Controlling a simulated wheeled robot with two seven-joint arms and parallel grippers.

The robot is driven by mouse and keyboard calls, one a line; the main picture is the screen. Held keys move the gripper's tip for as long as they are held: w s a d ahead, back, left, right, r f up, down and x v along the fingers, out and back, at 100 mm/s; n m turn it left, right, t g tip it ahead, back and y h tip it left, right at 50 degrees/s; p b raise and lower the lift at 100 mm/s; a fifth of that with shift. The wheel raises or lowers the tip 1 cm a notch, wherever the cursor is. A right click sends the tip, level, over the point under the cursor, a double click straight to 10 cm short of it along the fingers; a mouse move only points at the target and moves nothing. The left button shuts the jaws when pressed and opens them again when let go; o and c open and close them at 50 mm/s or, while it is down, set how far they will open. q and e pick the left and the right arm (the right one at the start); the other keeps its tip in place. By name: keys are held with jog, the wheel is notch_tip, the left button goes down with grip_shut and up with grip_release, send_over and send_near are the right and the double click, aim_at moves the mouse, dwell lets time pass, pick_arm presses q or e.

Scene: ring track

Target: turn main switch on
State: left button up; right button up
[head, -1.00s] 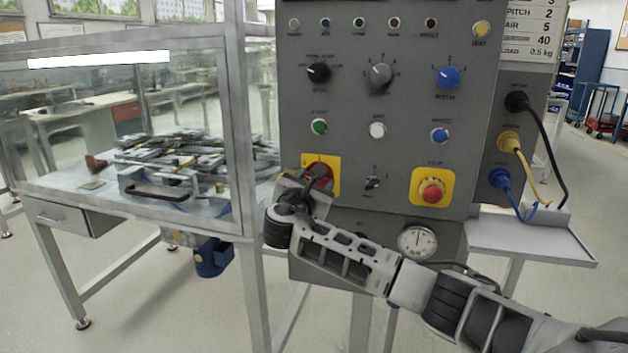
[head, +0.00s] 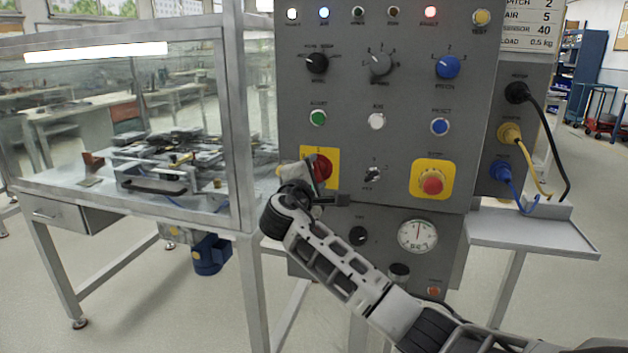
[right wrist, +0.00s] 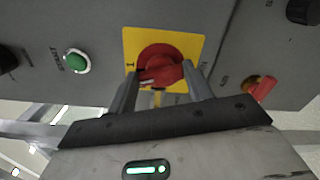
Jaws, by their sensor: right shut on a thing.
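The main switch (head: 323,168) is a red rotary knob on a yellow plate, at the lower left of the grey control panel (head: 400,100). My right gripper (head: 311,172) is at this knob and covers part of it and the plate in the head view. In the right wrist view, the red knob (right wrist: 160,64) sits between the two fingers of the right gripper (right wrist: 163,80), which is shut on it. A mark like "I" shows on the plate's left side there. My left gripper is not in view.
A red emergency button (head: 432,184) on a yellow plate is to the right of the switch. A round gauge (head: 417,236) is below. A glazed metal frame (head: 243,120) stands close on the left. Cables hang over a side shelf (head: 530,238) on the right.

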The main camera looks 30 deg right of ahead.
pick_arm(q)
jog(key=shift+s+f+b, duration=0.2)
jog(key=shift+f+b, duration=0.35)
jog(key=shift+b, duration=0.25)
pick_arm(e)
jog(key=shift+f+m, duration=0.2)
jog(key=shift+m, duration=1.5)
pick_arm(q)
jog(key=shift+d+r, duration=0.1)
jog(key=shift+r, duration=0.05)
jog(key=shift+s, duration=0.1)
pick_arm(e)
jog(key=o, duration=1)
jog(key=shift+r, duration=0.1)
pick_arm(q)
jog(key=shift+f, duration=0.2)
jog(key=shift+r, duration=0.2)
pick_arm(e)
jog(key=v, duration=1.6)
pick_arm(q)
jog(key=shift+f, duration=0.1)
